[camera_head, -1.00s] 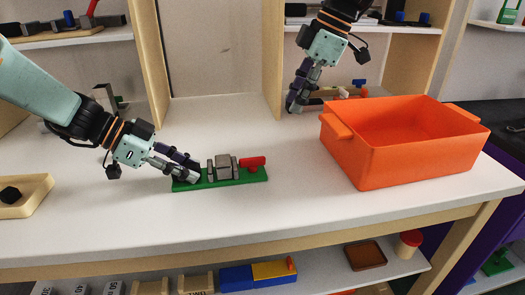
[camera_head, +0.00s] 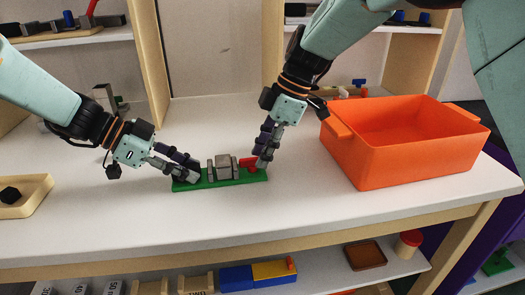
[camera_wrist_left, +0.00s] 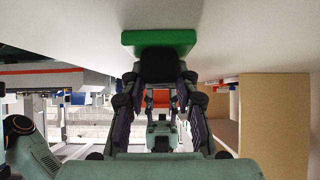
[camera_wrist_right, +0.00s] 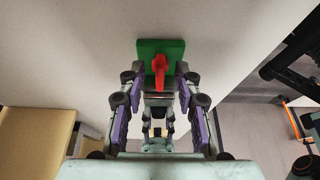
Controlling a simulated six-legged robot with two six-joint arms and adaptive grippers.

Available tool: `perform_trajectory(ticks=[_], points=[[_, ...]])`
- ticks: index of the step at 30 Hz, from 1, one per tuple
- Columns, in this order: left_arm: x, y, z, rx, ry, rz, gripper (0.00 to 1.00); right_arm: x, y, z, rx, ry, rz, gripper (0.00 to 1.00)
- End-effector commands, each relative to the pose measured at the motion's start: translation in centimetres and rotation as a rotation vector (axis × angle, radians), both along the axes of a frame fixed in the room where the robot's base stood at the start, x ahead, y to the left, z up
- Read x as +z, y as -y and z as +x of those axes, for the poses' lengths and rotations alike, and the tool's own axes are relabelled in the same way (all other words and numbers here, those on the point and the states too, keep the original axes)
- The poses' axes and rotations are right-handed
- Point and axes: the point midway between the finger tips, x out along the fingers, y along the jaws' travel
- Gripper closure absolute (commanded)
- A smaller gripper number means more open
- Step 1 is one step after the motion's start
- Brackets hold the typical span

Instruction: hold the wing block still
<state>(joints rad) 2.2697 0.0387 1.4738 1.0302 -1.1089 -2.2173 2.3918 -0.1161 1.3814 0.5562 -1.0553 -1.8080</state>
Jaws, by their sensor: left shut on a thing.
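The wing block has a green base (camera_head: 222,182) lying on the white table, with a grey block (camera_head: 223,167) in its middle and a red lever (camera_head: 249,163) at its right end. My left gripper (camera_head: 186,174) is shut on a dark piece (camera_wrist_left: 160,66) at the base's left end; the fingers partly hide it. My right gripper (camera_head: 264,160) is at the right end. In the right wrist view its fingers (camera_wrist_right: 156,78) stand open on either side of the red lever (camera_wrist_right: 160,72), with a gap on each side.
An orange bin (camera_head: 420,165) stands to the right on the table. A pale wooden tray (camera_head: 34,195) with a black piece is at the far left. Shelf uprights stand behind, and a lower shelf holds blocks. The table's front strip is clear.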

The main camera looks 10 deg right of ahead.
Motion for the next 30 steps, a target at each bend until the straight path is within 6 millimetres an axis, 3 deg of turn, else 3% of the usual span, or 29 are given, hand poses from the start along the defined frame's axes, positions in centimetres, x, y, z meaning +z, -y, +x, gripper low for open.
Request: perform_trajectory(ticks=[11,22,30], points=[[0.01,0.00,0.03,0.001,0.001,0.000,1.00,-0.48,-0.18,-0.02,-0.001,-0.001,0.000,0.68],[0.03,0.00,0.03,0.001,0.001,0.000,1.00,-0.44,-0.16,-0.02,0.000,0.000,0.000,0.99],[0.03,0.00,0.03,0.001,0.001,0.000,1.00,-0.43,-0.16,-0.01,0.000,0.000,0.000,1.00]])
